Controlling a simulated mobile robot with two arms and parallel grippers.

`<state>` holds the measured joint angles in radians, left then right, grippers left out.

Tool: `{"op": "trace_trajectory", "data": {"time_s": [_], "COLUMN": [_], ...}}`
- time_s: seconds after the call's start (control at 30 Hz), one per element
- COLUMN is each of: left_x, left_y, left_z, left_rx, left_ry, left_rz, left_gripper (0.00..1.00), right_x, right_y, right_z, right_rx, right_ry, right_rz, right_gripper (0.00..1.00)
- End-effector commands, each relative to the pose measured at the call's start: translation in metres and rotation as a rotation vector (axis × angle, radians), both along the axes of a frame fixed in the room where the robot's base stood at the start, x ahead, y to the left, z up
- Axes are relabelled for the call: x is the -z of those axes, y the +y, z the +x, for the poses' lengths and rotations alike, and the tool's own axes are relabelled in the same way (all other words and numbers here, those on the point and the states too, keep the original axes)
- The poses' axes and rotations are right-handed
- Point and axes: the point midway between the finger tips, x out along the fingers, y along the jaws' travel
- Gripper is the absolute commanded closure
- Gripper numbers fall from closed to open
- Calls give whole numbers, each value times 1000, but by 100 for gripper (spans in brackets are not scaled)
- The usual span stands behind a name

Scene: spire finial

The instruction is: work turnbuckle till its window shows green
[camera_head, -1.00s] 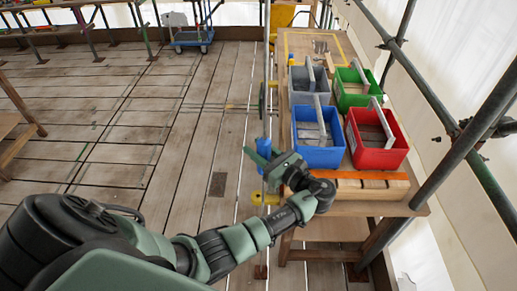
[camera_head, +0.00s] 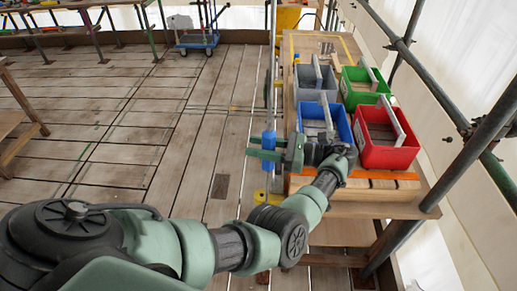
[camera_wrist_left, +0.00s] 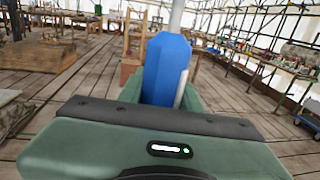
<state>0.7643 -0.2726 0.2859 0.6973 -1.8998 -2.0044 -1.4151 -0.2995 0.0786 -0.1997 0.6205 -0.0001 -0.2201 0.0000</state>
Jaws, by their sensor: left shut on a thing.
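The turnbuckle (camera_head: 268,139) is a blue sleeve on a thin upright grey rod, left of the bench. My left gripper (camera_head: 266,148) reaches in from the right side, its fingers level and pointing left, and is shut on the blue sleeve. In the left wrist view the blue sleeve (camera_wrist_left: 167,65) stands upright at the jaws (camera_wrist_left: 165,95), with the pale rod rising above it. Its lower part is hidden behind the gripper body. I cannot make out the turnbuckle's window or its colour. My right gripper is not in view.
The wooden bench (camera_head: 385,211) stands right of the rod, bearing grey, green, blue (camera_head: 322,119) and red (camera_head: 386,138) bins close to my left wrist. Scaffold poles (camera_head: 470,135) run along the right. A blue trolley (camera_head: 197,42) stands far back. The plank floor at left is mostly clear.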

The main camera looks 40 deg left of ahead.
Motion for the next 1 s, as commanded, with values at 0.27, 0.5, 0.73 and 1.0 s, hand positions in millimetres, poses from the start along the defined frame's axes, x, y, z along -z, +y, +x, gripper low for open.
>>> {"op": "trace_trajectory", "data": {"time_s": [0.27, 0.5, 0.73, 1.0], "left_x": [0, -1, -1, -1], "left_y": [0, 0, 0, 0], "left_z": [-1, -1, -1, -1], "left_rx": [-29, -30, -30, -30], "left_ry": [-2, -1, -1, -1], "left_rz": [1, 2, 2, 2], "left_gripper": [100, 100, 45, 45], "right_x": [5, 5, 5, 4], "right_y": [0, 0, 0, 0], "right_z": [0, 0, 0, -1], "right_rx": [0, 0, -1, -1], "right_ry": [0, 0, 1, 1], "right_rz": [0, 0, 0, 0], "right_gripper": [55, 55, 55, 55]}}
